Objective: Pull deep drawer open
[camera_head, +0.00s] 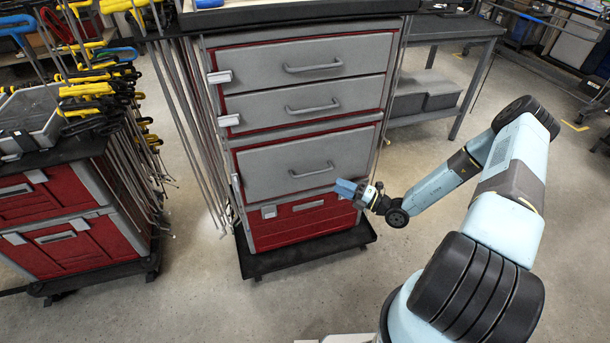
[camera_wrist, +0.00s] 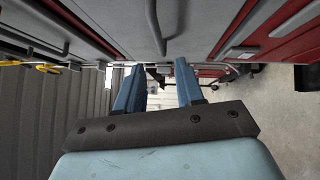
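The deep drawer (camera_head: 270,165) is the tall grey front low on the cabinet in the head view, flush with the cabinet as far as I can see. Its grey bar handle (camera_head: 311,173) is bare, with nothing gripping it. My gripper (camera_head: 347,188) has blue fingers and is just right of and below that handle, near the drawer's lower right corner. In the wrist view my gripper (camera_wrist: 158,84) is open, with an empty gap between its fingers. A grey bar handle (camera_wrist: 154,28) shows above the fingers there; I cannot tell which drawer it belongs to.
Two shallower grey drawers (camera_head: 300,105) sit above, and a red panel (camera_head: 300,222) sits below. The cabinet stands on a black wheeled base (camera_head: 310,256). Long metal rods hang at its left. A red tool cart (camera_head: 70,215) stands further left. A grey bench (camera_head: 460,30) is behind right.

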